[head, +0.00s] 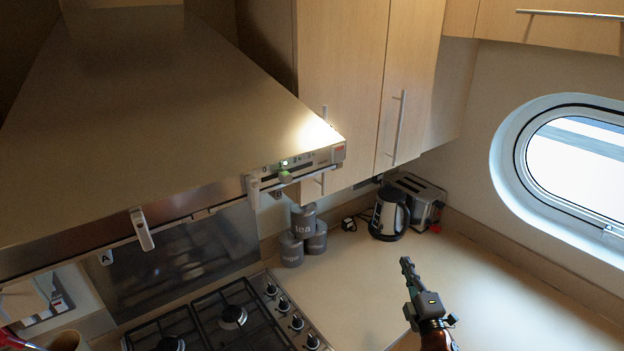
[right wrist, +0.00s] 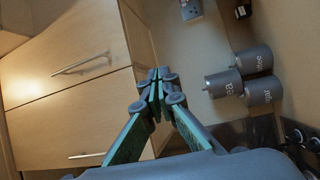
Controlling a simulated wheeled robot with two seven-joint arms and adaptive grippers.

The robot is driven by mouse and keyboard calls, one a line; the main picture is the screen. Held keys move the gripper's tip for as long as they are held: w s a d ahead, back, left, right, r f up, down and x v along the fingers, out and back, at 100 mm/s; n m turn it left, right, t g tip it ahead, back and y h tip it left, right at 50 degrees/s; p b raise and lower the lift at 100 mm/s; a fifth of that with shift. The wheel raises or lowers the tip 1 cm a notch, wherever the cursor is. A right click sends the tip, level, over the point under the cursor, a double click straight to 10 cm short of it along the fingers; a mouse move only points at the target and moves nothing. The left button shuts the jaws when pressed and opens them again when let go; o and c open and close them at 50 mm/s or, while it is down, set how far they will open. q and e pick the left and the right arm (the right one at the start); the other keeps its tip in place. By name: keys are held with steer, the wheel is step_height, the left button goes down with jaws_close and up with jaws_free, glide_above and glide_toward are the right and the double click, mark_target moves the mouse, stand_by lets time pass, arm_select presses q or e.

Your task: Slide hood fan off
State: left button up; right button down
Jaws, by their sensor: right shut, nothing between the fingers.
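The range hood (head: 180,90) fills the left of the head view, its front edge running down to the left. At its right end is a control strip (head: 310,160) with a small lit spot and a small pale green knob (head: 285,177) near the strip's left part. The knob's exact setting is too small to tell. My right gripper (head: 404,262) is over the counter, to the right of and below the control strip in the picture, apart from it. In the right wrist view its fingers (right wrist: 158,80) are together and empty. My left gripper is not in view.
Grey canisters (head: 292,250) stand on the counter beside a kettle (head: 388,214) and a toaster (head: 422,194). A gas hob (head: 232,317) is below the hood. Cabinets (head: 345,80) hang beside the hood. The counter (head: 500,285) at right is mostly clear, below an oval window (head: 575,155).

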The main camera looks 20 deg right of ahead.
steer(key=a+r+n+t+y, duration=0.1)
steer(key=a+r+n+y, duration=0.3)
steer(key=r+n, duration=0.45)
steer(key=a+r+n+t+y, duration=0.2)
steer(key=r+n+y, duration=0.5)
steer(key=r, duration=0.3)
steer(key=a+r+n+t+y, duration=0.1)
steer(key=a+r+n+y, duration=0.35)
steer(key=r+n, duration=0.35)
steer(key=s+a+r+n+g+y, duration=0.45)
steer(key=r+n+g+y, duration=0.4)
steer(key=n, duration=0.65)
steer(key=n+g+h+p, duration=0.4)
steer(key=n+g, duration=0.3)
steer(key=n, duration=0.7)
glide_toward(285, 178)
steer(key=w, duration=0.4)
steer(key=w+a, duration=0.1)
steer(key=w, duration=0.1)
steer(key=shift+w+f, duration=0.1)
steer(key=shift+f, duration=0.05)
steer(key=shift+s+a+f+p, duration=0.1)
steer(key=shift+s+a+p, duration=0.1)
steer(key=shift+a, duration=0.35)
steer(key=shift+s+a+p, duration=0.1)
steer(key=shift+s+a, duration=0.05)
steer(key=shift+a, duration=0.4)
steer(key=shift+s+a, duration=0.35)
steer(key=shift+a, duration=0.3)
steer(key=shift+f, duration=0.1)
